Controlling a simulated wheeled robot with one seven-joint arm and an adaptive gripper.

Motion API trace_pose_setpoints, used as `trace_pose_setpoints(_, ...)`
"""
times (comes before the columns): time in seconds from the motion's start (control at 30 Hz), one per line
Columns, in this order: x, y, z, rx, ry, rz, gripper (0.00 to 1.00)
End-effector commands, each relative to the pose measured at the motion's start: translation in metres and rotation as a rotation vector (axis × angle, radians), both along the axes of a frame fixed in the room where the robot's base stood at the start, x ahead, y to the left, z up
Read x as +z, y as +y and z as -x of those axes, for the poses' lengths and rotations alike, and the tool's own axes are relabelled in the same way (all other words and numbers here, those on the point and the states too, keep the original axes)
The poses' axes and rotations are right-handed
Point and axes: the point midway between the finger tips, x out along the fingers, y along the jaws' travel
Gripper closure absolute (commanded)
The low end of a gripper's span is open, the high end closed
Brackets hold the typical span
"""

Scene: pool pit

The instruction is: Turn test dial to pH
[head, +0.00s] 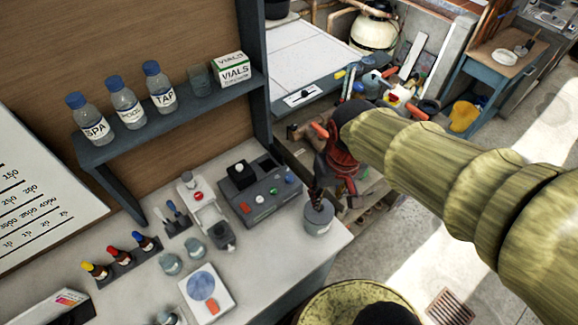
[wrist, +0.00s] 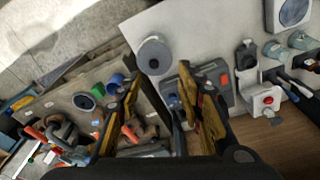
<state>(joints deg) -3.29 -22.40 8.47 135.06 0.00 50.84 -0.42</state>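A grey tester box (head: 262,190) sits on the bench in the head view, with a black block with a white top (head: 240,173) at its back left and small red, white and green controls along its front. I cannot tell which control is the test dial, and no pH mark is readable. In the wrist view the grey box (wrist: 222,77) is partly hidden behind my right-hand finger. My gripper (wrist: 160,76) is open and empty, its yellow-and-black fingers apart. In the head view it hangs right of the tester box, near the grey cup, apart from the box.
A grey cup (head: 318,218) stands near the bench's right edge. A white device with a red button (head: 205,204) stands left of the tester box. A shelf (head: 180,117) with bottles and a vials box overhangs the bench. Tools clutter the area beyond the bench.

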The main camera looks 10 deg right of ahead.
Motion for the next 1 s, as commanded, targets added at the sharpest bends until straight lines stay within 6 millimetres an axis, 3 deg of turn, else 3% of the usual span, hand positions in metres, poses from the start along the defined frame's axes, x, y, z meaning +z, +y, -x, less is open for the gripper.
trace_pose_setpoints(0.17,-0.005,0.008,-0.030,0.052,0.102,0.010,0.58)
trace_pose_setpoints(0.37,-0.026,0.018,-0.063,0.133,0.188,0.019,0.58)
trace_pose_setpoints(0.77,-0.104,0.038,-0.131,0.373,0.283,0.026,0.58)
trace_pose_setpoints(0.9,-0.136,0.044,-0.166,0.493,0.246,0.029,0.58)
trace_pose_setpoints(1.0,-0.131,0.049,-0.201,0.586,0.167,0.043,0.58)
